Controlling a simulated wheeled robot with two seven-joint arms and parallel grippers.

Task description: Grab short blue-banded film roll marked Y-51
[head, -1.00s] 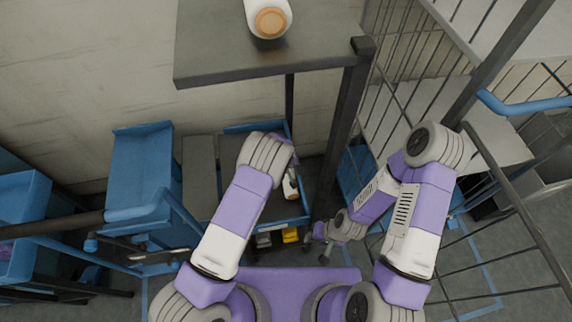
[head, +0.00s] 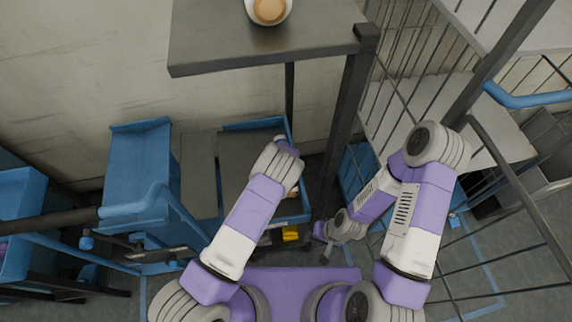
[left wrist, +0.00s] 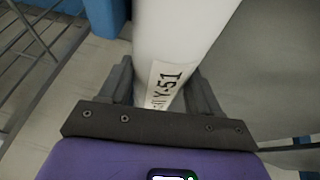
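A white roll (left wrist: 180,35) with a black-on-white label reading Y-51 (left wrist: 164,82) runs up through the left wrist view, its far part out of frame. My left gripper (left wrist: 163,88) has a dark finger along each side of it, and both appear to touch it. No blue band shows on the visible part. In the head view, my left gripper is hidden behind its own wrist, over the blue-edged cart. My right gripper (head: 323,243) hangs low beside the dark table leg, its fingers apart with nothing seen between them.
A dark table (head: 220,50) at the top bears a white roll with an orange-brown end (head: 268,10). A blue-edged cart (head: 252,125) stands below it, with a blue bin (head: 138,165) to its left. A wire cage (head: 400,75) closes the right side.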

